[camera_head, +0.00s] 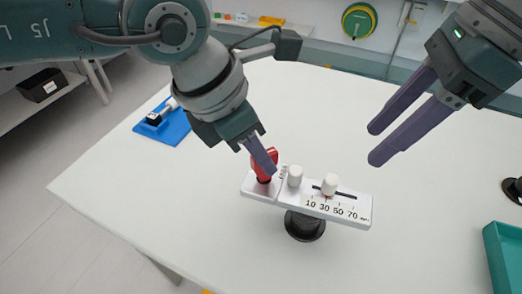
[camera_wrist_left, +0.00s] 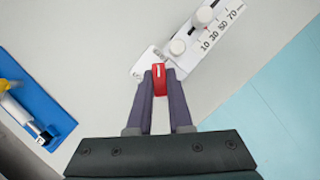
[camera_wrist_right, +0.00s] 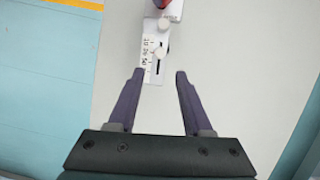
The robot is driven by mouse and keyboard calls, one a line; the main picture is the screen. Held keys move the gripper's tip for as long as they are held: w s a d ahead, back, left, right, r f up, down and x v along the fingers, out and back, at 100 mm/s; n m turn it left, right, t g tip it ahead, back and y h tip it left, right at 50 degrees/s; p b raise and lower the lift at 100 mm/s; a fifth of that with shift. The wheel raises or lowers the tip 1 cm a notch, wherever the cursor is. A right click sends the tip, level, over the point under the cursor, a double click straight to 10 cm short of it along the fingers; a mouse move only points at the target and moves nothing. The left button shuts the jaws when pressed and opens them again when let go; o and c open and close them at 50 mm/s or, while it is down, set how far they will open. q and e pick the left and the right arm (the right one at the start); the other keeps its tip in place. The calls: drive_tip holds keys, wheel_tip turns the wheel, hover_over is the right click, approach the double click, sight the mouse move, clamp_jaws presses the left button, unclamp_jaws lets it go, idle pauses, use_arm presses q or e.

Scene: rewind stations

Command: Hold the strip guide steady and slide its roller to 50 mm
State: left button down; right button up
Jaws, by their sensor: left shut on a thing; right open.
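The strip guide (camera_head: 347,213) is a white plate on a dark round stand, with a slot and a scale marked 10, 30, 50, 70. Its roller (camera_head: 329,184), a white knob, sits at the slot with a red mark near 30. A second white knob (camera_head: 295,175) stands left of the slot. My left gripper (camera_wrist_left: 159,73) is shut on the red handle (camera_head: 264,163) at the guide's left end. My right gripper (camera_head: 373,146) is open and empty, above and right of the roller; the right wrist view shows the guide (camera_wrist_right: 153,72) ahead of its fingers.
A blue tray (camera_head: 163,124) with a small tool lies at the table's left edge. A teal bin (camera_head: 500,256) stands at the right edge, with a dark round object (camera_head: 513,189) behind it. The white table (camera_head: 420,205) around the guide is clear.

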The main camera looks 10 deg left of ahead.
idle(0.5)
drive_tip(key=shift+c, duration=1.4)
drive_tip(key=shift+a+n, duration=0.1)
drive_tip(key=shift+n, duration=0.7)
drive_tip(key=shift+c, duration=0.8)
drive_tip(key=n, duration=0.4)
drive_tip(key=shift+a, duration=0.15)
drive_tip(key=shift+c, duration=1.4)
drive_tip(key=n, duration=0.3)
drive_tip(key=shift+a, duration=0.1)
clamp_jaws()
drive_tip(key=n+t, duration=0.1)
drive_tip(key=n, duration=2.2)
approach(308, 180)
drive_tip(key=shift+h, duration=0.3)
drive_tip(key=x, duration=0.5)
drive_tip(key=shift+a+f, duration=0.1)
drive_tip(key=shift+a, duration=0.2)
